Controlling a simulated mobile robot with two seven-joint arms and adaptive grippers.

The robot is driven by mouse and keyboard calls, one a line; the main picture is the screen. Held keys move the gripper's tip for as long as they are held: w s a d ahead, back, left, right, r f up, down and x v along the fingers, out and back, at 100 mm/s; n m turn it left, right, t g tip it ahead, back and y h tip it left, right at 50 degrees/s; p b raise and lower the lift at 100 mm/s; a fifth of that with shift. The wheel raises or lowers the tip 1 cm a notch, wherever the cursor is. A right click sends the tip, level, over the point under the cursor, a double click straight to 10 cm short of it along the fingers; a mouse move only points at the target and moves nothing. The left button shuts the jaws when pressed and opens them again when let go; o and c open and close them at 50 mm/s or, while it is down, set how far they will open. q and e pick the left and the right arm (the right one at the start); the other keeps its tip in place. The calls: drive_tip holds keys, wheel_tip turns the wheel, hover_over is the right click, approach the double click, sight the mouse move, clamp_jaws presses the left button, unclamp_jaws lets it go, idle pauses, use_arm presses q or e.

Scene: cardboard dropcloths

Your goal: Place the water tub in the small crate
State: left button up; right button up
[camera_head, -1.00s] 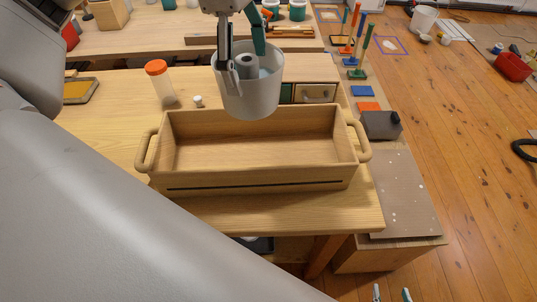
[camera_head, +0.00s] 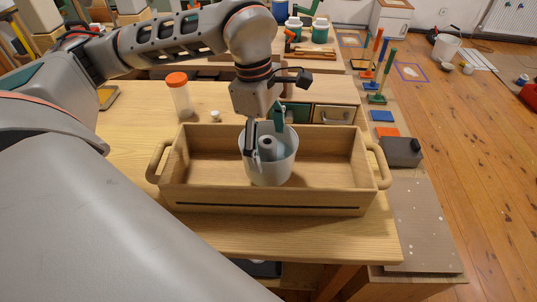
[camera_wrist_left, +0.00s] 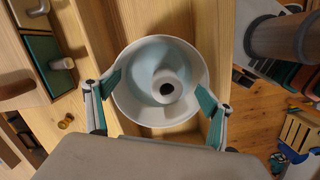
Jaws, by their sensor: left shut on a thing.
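The water tub (camera_head: 271,173) is a pale grey round pot with a central post and bluish water inside. My left gripper (camera_head: 265,138) is shut on it, with fingers at its upper wall. In the left wrist view the tub (camera_wrist_left: 126,104) sits upright between the two green-padded fingers (camera_wrist_left: 158,90). The small crate (camera_head: 205,165) is a long wooden box with a loop handle at each end. The tub shows within the crate's opening, right of its middle, near the front wall. I cannot tell whether it touches the crate floor. My right gripper is out of view.
Behind the crate stand an orange-lidded jar (camera_head: 181,97), a small white cap (camera_head: 215,116) and a small drawer unit (camera_head: 332,113). A dark grey block-like container (camera_head: 401,152) lies to the right. The crate's left half is empty.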

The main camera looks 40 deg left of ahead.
use_arm(q)
drive_tip(key=shift+f, duration=1.95)
drive_tip(key=shift+f+b, duration=0.1)
drive_tip(key=shift+b, duration=0.2)
drive_tip(key=o, duration=2.1)
drive_tip(key=r, duration=0.4)
drive_tip(key=a+r+p, duration=0.1)
drive_tip(key=r, duration=0.7)
drive_tip(key=shift+s+a+p, duration=0.2)
drive_tip(key=shift+a+p, duration=0.15)
